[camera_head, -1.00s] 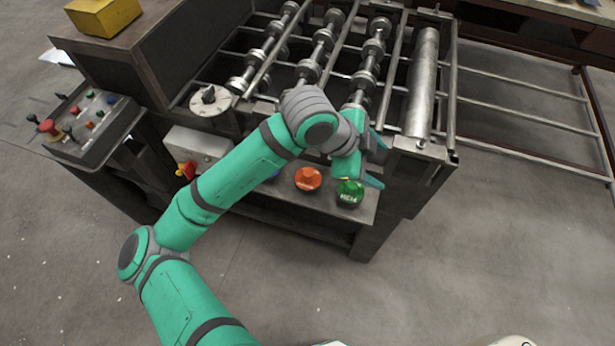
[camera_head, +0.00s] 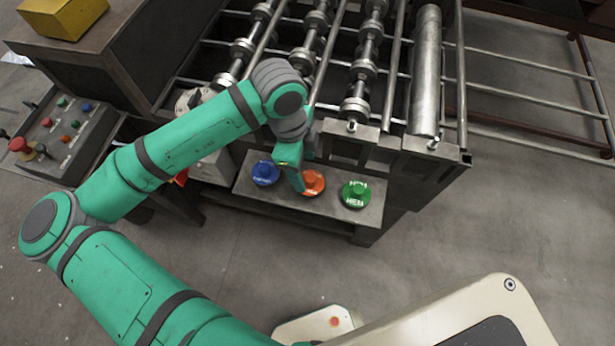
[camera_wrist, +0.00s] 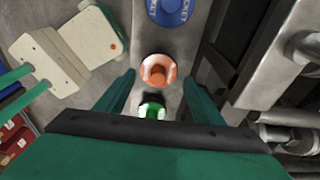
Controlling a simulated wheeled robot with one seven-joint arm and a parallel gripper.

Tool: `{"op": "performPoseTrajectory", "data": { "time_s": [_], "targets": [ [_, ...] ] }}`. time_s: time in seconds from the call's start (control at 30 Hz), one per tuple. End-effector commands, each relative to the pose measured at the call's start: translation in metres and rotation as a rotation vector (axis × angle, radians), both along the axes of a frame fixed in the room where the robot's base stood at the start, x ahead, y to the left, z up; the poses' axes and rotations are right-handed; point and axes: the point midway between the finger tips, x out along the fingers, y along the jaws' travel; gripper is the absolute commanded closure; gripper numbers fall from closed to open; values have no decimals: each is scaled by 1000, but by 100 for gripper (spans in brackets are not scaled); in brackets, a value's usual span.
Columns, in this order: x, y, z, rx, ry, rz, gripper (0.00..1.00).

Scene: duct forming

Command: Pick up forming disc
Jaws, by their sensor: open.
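Three forming discs with knobs lie in a row on the machine's lower shelf (camera_head: 240,188): a blue disc (camera_head: 263,173), an orange disc (camera_head: 314,180) and a green disc (camera_head: 355,195). My gripper (camera_head: 298,180) is in front of the orange disc in the head view and partly covers it. In the wrist view, the orange disc (camera_wrist: 158,70) shows between the two open fingers (camera_wrist: 158,85). The green disc (camera_wrist: 151,108) is nearer the palm and the blue disc (camera_wrist: 168,10) is at the top edge. The gripper holds nothing.
The machine frame with roller shafts (camera_head: 360,75) stands just behind and above the shelf. A control panel (camera_head: 60,130) with buttons is at the left. A yellow block (camera_head: 62,15) sits on a dark cabinet. The floor in front is open.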

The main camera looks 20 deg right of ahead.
Motion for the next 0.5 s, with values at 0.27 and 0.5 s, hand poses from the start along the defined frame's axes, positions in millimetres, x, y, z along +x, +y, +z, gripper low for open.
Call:
{"op": "performPoseTrajectory", "data": {
  "time_s": [0.27,0.5],
  "targets": [
    [-3,-6,-23,-1,-1,-6,38],
    [-4,-6,-54,-1,1,2,38]
  ]
}}
